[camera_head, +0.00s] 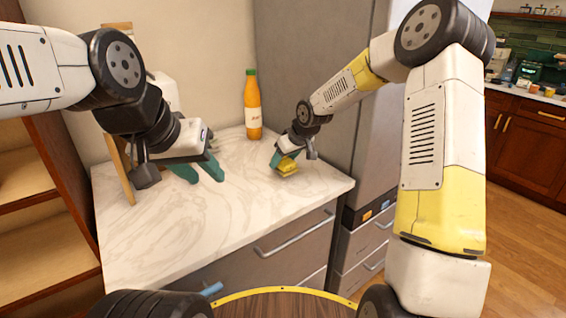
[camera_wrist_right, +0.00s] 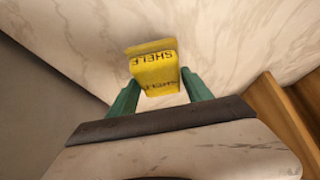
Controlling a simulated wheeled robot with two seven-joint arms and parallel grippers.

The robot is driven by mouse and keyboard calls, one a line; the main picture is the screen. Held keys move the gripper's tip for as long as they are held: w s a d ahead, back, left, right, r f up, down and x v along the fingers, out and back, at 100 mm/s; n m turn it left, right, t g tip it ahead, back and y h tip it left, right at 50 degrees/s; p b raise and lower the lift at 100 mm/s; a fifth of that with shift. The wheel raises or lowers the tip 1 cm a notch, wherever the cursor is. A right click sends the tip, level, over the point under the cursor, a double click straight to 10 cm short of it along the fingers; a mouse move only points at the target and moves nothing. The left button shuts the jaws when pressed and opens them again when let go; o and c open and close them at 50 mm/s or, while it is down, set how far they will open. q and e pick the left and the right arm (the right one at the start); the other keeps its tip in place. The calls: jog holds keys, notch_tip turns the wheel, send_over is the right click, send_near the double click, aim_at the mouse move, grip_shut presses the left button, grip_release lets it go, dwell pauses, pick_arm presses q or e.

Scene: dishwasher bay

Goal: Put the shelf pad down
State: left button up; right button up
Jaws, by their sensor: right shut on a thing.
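The shelf pad is a small yellow block (camera_head: 288,165) low over the marble counter, toward its right side. In the right wrist view the yellow pad (camera_wrist_right: 156,72) shows dark "SHELF" lettering and sits between the green fingers. My right gripper (camera_head: 284,163) is shut on the pad; its fingers also show in the right wrist view (camera_wrist_right: 160,90). I cannot tell whether the pad touches the counter. My left gripper (camera_head: 197,172) is open and empty above the left part of the counter, its green fingers apart.
An orange bottle with a green cap (camera_head: 253,106) stands at the back of the marble counter (camera_head: 160,235). A wooden board (camera_head: 118,168) leans at the left. A tall grey cabinet (camera_head: 315,60) borders the counter's right. The front middle of the counter is clear.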

notch_tip(320, 180, down, 4)
jog(key=shift+w+a+r, duration=0.1)
jog(key=shift+r, duration=0.1)
jog(key=o, duration=1.3)
jog(key=shift+r, duration=0.15)
jog(key=s+d+r+m+h, duration=0.1)
jog(key=s+d+r+m, duration=0.1)
jog(key=s+d+r, duration=0.65)
jog(key=s+d+r+m+h, duration=0.1)
jog(key=s+d+r+h, duration=0.15)
jog(key=s+r, duration=0.95)
jog(key=s+d+m, duration=0.1)
jog(key=s, duration=0.4)
jog(key=s+d+m+y, duration=0.1)
jog(key=s, duration=0.4)
jog(key=s+d+r+m+y, duration=0.1)
jog(key=s, duration=0.4)
jog(key=shift+s+r+m+t, duration=0.1)
jog(key=shift+s+m+t, duration=0.15)
jog(key=shift+m+t, duration=0.15)
